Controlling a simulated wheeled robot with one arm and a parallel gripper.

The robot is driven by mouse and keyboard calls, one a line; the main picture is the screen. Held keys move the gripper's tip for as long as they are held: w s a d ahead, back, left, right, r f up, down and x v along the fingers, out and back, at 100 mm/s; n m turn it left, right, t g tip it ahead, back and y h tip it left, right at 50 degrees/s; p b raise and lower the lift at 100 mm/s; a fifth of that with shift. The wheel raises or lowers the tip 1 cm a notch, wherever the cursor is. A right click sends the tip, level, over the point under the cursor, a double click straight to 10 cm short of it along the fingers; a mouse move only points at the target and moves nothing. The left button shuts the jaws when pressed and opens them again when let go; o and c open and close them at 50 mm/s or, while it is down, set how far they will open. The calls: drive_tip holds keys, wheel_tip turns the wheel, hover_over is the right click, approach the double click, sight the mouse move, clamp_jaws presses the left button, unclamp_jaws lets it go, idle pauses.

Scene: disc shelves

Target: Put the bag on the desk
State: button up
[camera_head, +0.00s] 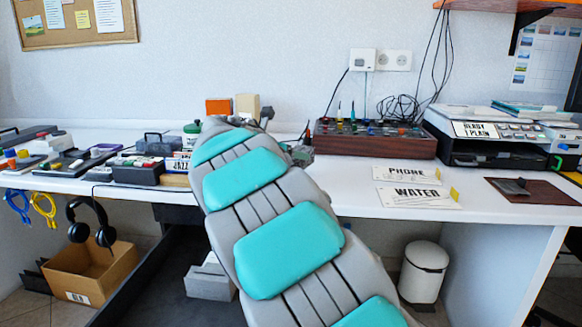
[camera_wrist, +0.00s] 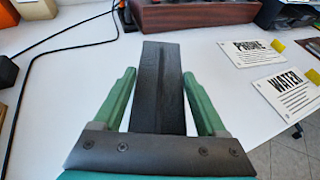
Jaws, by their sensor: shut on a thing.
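In the wrist view my gripper (camera_wrist: 159,78) has green fingers on both sides of a long dark grey thing (camera_wrist: 160,60), and is shut on it. This may be the bag; only its flat, creased face shows. It is over the white desk (camera_wrist: 225,75); I cannot tell whether it touches the top. In the head view the desk (camera_head: 350,207) runs across the picture. My arm hides most of my gripper and the held thing there.
A wooden box of tools (camera_head: 375,142) and a printer (camera_head: 480,150) stand at the back right. PHONE (camera_head: 413,174) and WATER (camera_head: 418,196) signs lie on the desk. Many small items crowd the left.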

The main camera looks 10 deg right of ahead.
drive_tip(key=shift+f+b, duration=0.3)
drive_tip(key=shift+f, duration=1.35)
drive_tip(key=shift+f, duration=0.15)
drive_tip(key=o, duration=1.5)
drive_tip(key=shift+s+a+r, duration=0.1)
drive_tip(key=shift+r, duration=0.1)
drive_tip(key=v, duration=1.1)
drive_tip(key=shift+s+a+r+p, duration=0.15)
drive_tip(key=shift+s+a+p, duration=0.05)
drive_tip(key=shift+s+p, duration=0.1)
